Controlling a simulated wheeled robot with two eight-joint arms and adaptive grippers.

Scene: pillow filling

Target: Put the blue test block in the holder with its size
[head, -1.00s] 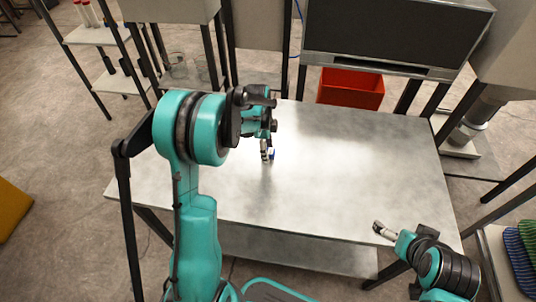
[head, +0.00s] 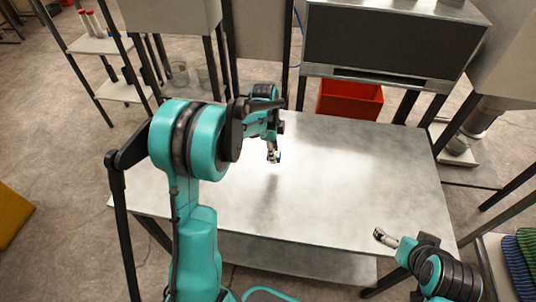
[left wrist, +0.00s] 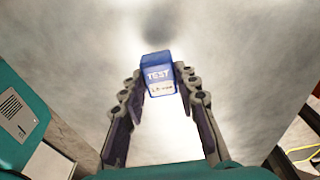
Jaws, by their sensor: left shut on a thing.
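The blue test block (left wrist: 157,74) is between the fingertips of my left gripper (left wrist: 160,82) in the left wrist view. It bears the word TEST and a pale label whose small print I cannot read. My left gripper is shut on it. In the head view, my left gripper (head: 273,155) is over the table's far left part, with a bit of the blue block (head: 279,156) beside its tips. My right gripper (head: 383,237) is over the table's front right corner; its fingers are too small to judge. No holder is recognisable in these views.
The metal table (head: 350,190) is bare across its middle and right. A red bin (head: 350,100) stands behind it, under a dark-fronted machine (head: 385,45). Shelves with red-capped bottles (head: 92,22) are at the back left. Blue and green folded cloths (head: 522,262) lie at the right edge.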

